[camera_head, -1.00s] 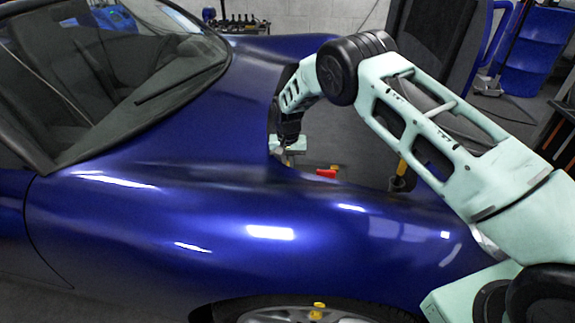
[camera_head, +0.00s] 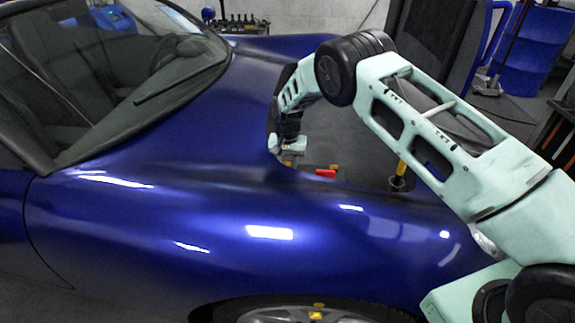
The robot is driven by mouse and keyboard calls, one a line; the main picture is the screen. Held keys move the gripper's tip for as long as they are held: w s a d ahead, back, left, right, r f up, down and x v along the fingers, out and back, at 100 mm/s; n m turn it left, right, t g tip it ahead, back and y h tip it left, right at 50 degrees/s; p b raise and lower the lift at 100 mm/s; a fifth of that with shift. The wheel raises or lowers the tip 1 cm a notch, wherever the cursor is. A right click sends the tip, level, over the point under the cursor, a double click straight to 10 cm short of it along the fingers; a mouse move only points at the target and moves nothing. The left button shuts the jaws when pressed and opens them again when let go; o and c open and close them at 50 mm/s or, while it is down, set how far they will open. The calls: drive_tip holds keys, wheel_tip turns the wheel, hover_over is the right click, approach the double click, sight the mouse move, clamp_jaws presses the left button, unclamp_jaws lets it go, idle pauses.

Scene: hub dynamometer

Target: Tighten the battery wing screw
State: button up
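My gripper (camera_head: 290,154) reaches down into the open front compartment of the blue car (camera_head: 200,215), at the compartment's left edge near the windscreen. Its fingertips are small and dark here, and I cannot tell whether they are open or shut. The battery wing screw cannot be made out; it may be hidden by my gripper or the car's body edge. A small red part (camera_head: 326,173) lies in the compartment to the right of my gripper, apart from it.
The fender rises in front of the compartment. A yellow-and-black rod (camera_head: 399,174) stands at the compartment's right, close to my arm. A wheel (camera_head: 315,314) with a yellow piece shows at the bottom.

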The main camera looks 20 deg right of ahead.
wheel_tip(320, 180, up, 17)
drive_tip(key=p, duration=0.1)
drive_tip(key=shift+r+p, duration=0.2)
drive_tip(key=shift+p, duration=0.2)
idle(0.4)
